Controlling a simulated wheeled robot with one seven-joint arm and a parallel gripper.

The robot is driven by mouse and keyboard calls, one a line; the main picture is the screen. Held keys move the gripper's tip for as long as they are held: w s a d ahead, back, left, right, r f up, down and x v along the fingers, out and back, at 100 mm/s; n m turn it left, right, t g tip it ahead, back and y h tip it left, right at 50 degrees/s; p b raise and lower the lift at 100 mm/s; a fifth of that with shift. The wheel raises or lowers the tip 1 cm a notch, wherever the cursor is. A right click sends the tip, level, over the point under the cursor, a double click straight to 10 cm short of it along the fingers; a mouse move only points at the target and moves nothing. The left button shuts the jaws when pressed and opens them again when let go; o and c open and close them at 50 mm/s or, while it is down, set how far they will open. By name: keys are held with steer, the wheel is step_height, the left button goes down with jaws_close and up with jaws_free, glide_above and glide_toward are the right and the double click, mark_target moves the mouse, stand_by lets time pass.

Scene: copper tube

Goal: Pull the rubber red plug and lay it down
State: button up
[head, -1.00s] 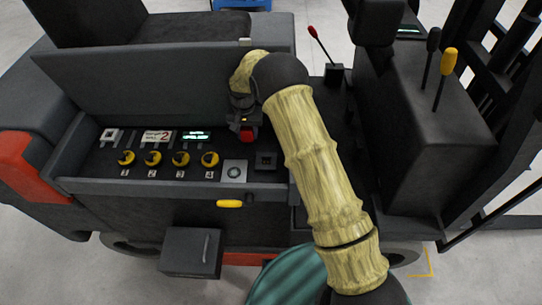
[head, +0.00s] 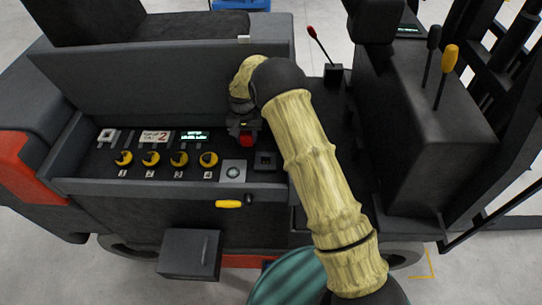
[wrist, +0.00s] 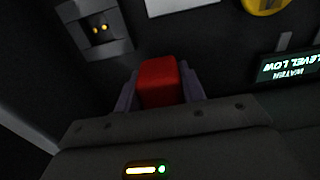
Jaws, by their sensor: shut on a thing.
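The red plug (head: 247,138) is held in my gripper (head: 246,128) over the right part of the control panel. In the wrist view the red plug (wrist: 158,82) sits between the two fingers, which are shut on its sides. A dark square socket (head: 265,161) is on the panel, just right of and below the plug in the head view. In the wrist view the socket (wrist: 100,28) shows two small yellow contacts and is empty. The plug is apart from it. The plug's far end is hidden, and I cannot tell its exact height above the panel.
Yellow knobs (head: 180,159) stand in a row left of the gripper, with a lit display (head: 195,136) behind them. A light square plate (head: 234,171) lies beside the socket. A yellow handle (head: 229,204) is on the front edge. The tray wall (head: 160,80) rises behind.

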steer(key=shift+w+f, duration=0.1)
steer(key=shift+f, duration=0.3)
steer(key=shift+w+d+f+b, duration=0.1)
steer(key=shift+w+f+b, duration=0.1)
steer(key=shift+b, duration=0.1)
steer(key=shift+s+a+f, duration=0.25)
steer(key=shift+a, duration=0.1)
steer(key=shift+w+d+f+b, duration=0.2)
steer(key=shift+d+f+b, duration=0.1)
steer(key=shift+d+b, duration=0.05)
steer(key=shift+s+d, duration=0.1)
steer(key=shift+d, duration=0.05)
steer(key=shift+s, duration=0.1)
steer(key=o, duration=1.2)
steer(key=shift+a, duration=0.2)
steer(key=shift+o, duration=1.1)
steer(key=shift+w, duration=0.2)
